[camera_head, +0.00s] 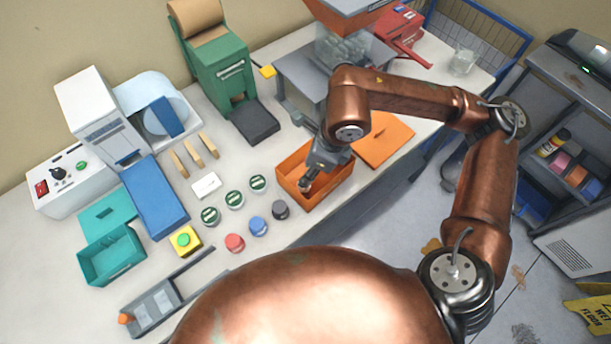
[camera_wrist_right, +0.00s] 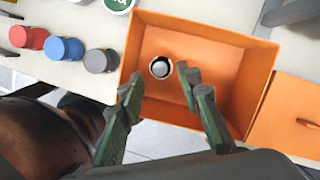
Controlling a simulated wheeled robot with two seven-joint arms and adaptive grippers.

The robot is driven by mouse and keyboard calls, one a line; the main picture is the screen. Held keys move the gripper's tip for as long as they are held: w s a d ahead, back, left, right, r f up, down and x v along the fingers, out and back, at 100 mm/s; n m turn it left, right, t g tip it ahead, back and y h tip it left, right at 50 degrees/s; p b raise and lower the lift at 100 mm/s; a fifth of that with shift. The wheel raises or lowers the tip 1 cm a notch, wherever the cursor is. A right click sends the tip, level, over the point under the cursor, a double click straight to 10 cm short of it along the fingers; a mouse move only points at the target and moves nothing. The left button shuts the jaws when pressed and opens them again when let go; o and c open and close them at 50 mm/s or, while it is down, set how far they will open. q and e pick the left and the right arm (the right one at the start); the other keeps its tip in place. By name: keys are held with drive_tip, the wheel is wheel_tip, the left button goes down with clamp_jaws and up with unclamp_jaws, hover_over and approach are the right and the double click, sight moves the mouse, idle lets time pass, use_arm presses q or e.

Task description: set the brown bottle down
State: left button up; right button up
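An orange open box (camera_head: 334,186) stands near the table's front edge, and its walls also show in the right wrist view (camera_wrist_right: 255,65). A small round bottle (camera_wrist_right: 160,67) with a pale top and dark rim is inside the box, seen from above; its brown colour is hard to confirm. My right gripper (camera_head: 308,182) reaches down into the box. In the right wrist view its two fingers (camera_wrist_right: 160,82) are spread apart, with the bottle just beyond and between the tips, and a gap shows on each side. My left gripper is not in view.
An orange lid (camera_head: 384,139) lies right of the box. Several green-topped jars (camera_head: 234,200), a red jar (camera_head: 235,243), a blue jar (camera_head: 258,226) and a grey jar (camera_head: 280,210) stand to the left. A green machine (camera_head: 222,68) and a grey stand (camera_head: 300,80) are behind.

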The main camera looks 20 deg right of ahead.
drive_tip(key=v, duration=0.6)
drive_tip(key=shift+r+p, duration=0.2)
drive_tip(key=shift+p, duration=0.1)
drive_tip(key=shift+c, duration=0.3)
idle(0.6)
